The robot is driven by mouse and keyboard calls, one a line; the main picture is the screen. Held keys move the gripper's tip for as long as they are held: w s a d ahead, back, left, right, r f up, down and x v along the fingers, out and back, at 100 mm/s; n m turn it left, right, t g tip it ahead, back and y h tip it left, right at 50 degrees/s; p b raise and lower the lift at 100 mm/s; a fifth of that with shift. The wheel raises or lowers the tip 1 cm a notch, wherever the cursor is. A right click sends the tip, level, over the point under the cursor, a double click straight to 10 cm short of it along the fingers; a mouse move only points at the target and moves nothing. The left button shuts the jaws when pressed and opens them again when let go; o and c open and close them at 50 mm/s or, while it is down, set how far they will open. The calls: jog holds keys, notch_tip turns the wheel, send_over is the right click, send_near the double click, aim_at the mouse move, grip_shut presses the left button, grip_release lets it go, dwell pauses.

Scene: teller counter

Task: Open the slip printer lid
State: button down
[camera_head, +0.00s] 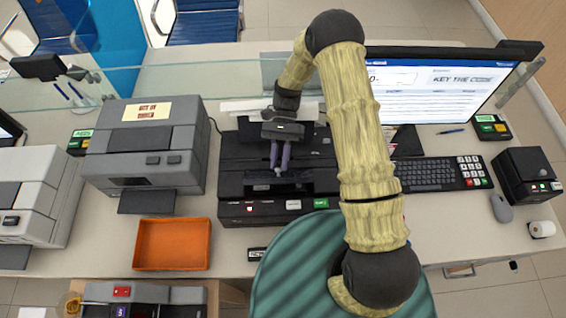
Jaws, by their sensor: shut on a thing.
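The slip printer (232,180) is the wide black machine at the middle of the counter, with a row of small labels and buttons along its front edge. My gripper (280,168) points down over the middle of its top, with its two purple-grey fingers close together. The fingers are shut on a dark part of the printer lid (235,148), near its front. The gripped part is mostly hidden by the fingers. I cannot tell from this one view how far the lid is raised.
A grey printer (150,145) with a paper sign stands left of the slip printer. An orange tray (172,244) lies in front. A monitor (435,90), keyboard (440,174) and mouse (501,208) are to the right. A clear glass screen runs behind.

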jog(key=shift+w+f+b, duration=0.25)
jog(key=shift+w+b, duration=0.05)
jog(key=shift+w, duration=0.9)
jog(key=c, duration=1.5)
grip_release()
jog(key=shift+w+a, duration=0.15)
jog(key=shift+a, duration=0.15)
jog(key=shift+o, duration=1)
jog(key=shift+d, duration=0.2)
jog(key=shift+a+r, duration=0.15)
jog(key=shift+r, duration=0.05)
notch_tip(320, 180, up, 10)
jog(key=b, duration=0.2)
jog(key=shift+f+b, duration=0.15)
jog(key=shift+b, duration=0.2)
